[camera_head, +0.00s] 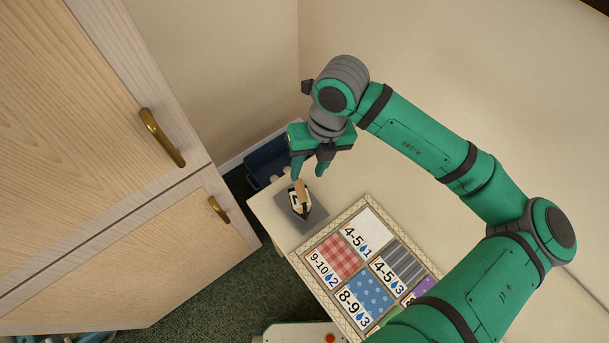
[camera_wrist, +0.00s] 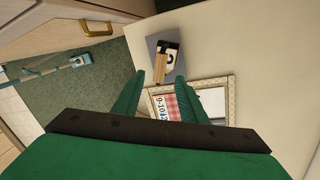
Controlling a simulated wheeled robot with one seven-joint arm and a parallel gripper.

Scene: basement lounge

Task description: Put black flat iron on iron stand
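The black flat iron (camera_head: 300,204) has a pale wooden handle and a light label with a dark mark. It appears to sit on a flat grey square plate (camera_head: 318,214), perhaps the iron stand, near the table's left corner. The iron also shows in the wrist view (camera_wrist: 167,52), with the plate (camera_wrist: 199,45) around it. My gripper (camera_head: 309,172) is open, with its fingers pointing down close to the handle. In the wrist view the handle lies just beyond the spread fingertips (camera_wrist: 159,78), with nothing held between them.
A framed board (camera_head: 335,295) of patterned, numbered squares lies on the pale table (camera_head: 270,212) beside the iron. A dark blue bin (camera_head: 262,160) stands past the table's left edge. A wooden cabinet (camera_head: 75,130) is at the left. The table's far right is clear.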

